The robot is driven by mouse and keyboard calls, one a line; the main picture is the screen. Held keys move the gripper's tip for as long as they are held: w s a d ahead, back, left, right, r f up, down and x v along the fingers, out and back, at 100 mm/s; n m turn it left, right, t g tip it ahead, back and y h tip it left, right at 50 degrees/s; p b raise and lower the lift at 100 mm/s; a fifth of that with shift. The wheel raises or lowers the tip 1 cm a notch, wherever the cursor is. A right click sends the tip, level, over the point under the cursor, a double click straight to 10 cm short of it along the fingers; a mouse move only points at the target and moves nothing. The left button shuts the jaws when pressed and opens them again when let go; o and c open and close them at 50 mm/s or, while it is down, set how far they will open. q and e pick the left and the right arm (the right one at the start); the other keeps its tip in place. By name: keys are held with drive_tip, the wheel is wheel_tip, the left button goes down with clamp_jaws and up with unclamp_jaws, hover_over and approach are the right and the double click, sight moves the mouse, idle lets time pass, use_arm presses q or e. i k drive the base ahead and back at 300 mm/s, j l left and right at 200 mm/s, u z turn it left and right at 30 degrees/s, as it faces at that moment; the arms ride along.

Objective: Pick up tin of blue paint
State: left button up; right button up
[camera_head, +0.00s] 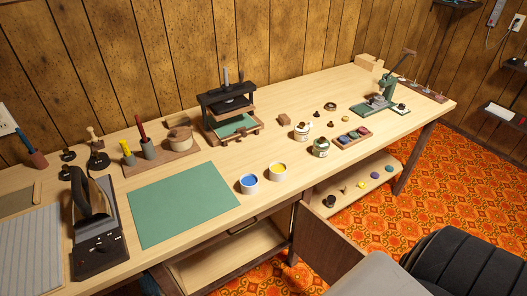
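The tin of blue paint (249,188) is a small white tin, open at the top with blue paint showing. It stands upright near the front edge of the table, just right of the green mat. A similar tin with yellow paint (278,175) stands close to it on the right, with a small gap between them. Neither of my grippers shows in the head view. Nothing is touching the blue tin.
The green mat (183,204) lies flat left of the tins. The wooden table (240,218) is clear around the tins. A brown panel (328,240) sticks out below the front edge.

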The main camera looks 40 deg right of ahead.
sight(249, 182)
drive_tip(key=z, duration=1)
